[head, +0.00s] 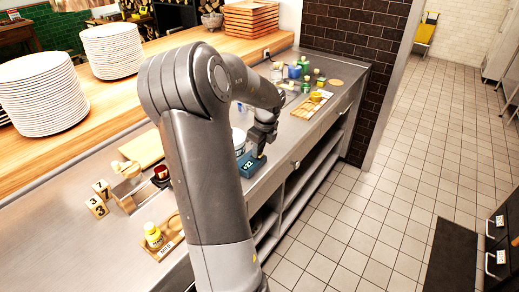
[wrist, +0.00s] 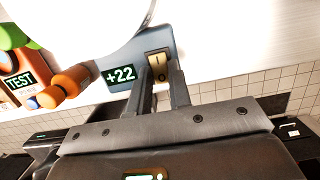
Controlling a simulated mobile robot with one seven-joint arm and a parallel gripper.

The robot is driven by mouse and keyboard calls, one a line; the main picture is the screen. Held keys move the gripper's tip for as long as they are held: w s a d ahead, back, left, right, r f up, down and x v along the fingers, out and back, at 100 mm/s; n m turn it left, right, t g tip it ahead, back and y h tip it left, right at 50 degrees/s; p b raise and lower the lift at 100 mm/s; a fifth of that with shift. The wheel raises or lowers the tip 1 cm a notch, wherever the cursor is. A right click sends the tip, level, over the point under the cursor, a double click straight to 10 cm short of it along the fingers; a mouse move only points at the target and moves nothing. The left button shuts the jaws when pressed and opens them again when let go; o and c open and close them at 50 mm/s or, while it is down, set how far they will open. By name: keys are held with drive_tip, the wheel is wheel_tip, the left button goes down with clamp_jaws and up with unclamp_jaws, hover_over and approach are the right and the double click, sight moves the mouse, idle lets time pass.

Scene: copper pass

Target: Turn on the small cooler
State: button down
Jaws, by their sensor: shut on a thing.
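The small cooler (head: 250,163) is a blue box on the steel counter, with a lit display. In the wrist view its blue-grey face (wrist: 157,38) shows a display (wrist: 119,75) reading +22. Beside the display is a cream rocker switch (wrist: 157,66) marked I and O. My gripper (wrist: 163,76) is at this switch, its two narrow fingers close together and shut on it. The fingers hide part of the switch, and I cannot tell which side is pressed. In the head view my gripper (head: 257,150) is over the cooler.
A white round container (head: 238,140) stands at the cooler, partly behind my arm. In the wrist view, orange and green items with a TEST label (wrist: 20,80) lie left. Bottles (head: 305,72) and a wooden tray (head: 313,106) stand farther along.

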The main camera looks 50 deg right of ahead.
drive_tip(key=c, duration=1.3)
unclamp_jaws()
drive_tip(key=r, duration=0.3)
drive_tip(key=s+r, duration=0.1)
drive_tip(key=r, duration=0.3)
drive_tip(key=s+r, duration=0.1)
drive_tip(key=r, duration=0.2)
drive_tip(key=shift+r, duration=0.3)
